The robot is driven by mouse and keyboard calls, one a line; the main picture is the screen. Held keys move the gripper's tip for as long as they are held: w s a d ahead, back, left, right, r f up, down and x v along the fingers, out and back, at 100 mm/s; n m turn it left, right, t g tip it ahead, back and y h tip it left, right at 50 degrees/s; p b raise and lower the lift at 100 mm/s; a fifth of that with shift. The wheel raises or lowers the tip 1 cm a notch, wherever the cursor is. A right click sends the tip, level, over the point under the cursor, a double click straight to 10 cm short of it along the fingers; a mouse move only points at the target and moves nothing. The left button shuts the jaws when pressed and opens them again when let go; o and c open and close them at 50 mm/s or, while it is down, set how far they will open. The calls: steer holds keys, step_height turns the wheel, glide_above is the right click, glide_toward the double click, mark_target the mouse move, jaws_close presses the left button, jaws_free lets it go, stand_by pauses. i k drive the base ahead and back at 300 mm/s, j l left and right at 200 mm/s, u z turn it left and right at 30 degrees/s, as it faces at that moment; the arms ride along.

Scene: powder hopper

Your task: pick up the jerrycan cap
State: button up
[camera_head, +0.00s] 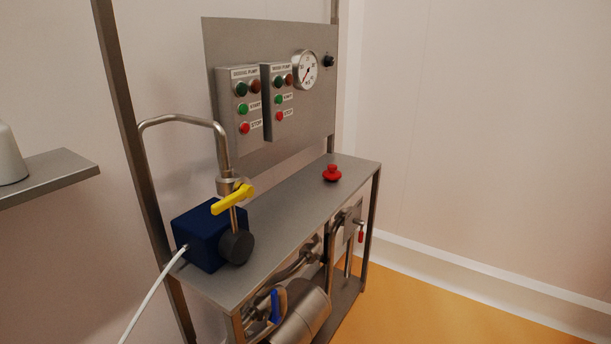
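I cannot tell for certain which thing is the jerrycan cap. A small red round piece (332,174) with a raised knob stands on the far part of the steel bench top (296,209); it could be a cap or a push button. A black round piece (237,247) sits on the front of a dark blue box (199,236) at the near end of the bench. A white rounded container (10,156), cut off by the left edge, stands on a shelf; no cap shows on its visible part. My gripper is not in view.
A yellow lever (233,200) and a bent steel pipe (181,119) rise by the blue box. A panel (300,120) with buttons and a gauge (305,70) stands behind. The grey shelf (55,174) juts in at left. Orange floor (440,310) at right is clear.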

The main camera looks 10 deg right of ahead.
mark_target(331, 173)
steer(key=i+l+u, duration=0.2)
steer(key=l+u, duration=0.2)
steer(key=i+l+u, duration=0.1)
steer(key=l+u, duration=0.7)
steer(key=l, duration=0.25)
steer(key=l+u, duration=0.4)
steer(key=k+l+u, duration=0.1)
steer(key=l+u, duration=0.3)
steer(key=l, duration=0.2)
steer(key=l+u, duration=0.35)
steer(key=k+l+u, duration=0.1)
steer(key=l+u, duration=0.25)
steer(key=l, duration=0.25)
steer(key=k+l+u, duration=0.1)
steer(key=l+u, duration=0.2)
steer(key=l, duration=0.15)
steer(key=k+l+u, duration=0.15)
steer(key=l+u, duration=0.2)
steer(key=k+l+u, duration=0.2)
steer(key=l+u, duration=0.15)
steer(key=k+l+u, duration=0.2)
steer(key=l+u, duration=0.25)
steer(key=l, duration=0.2)
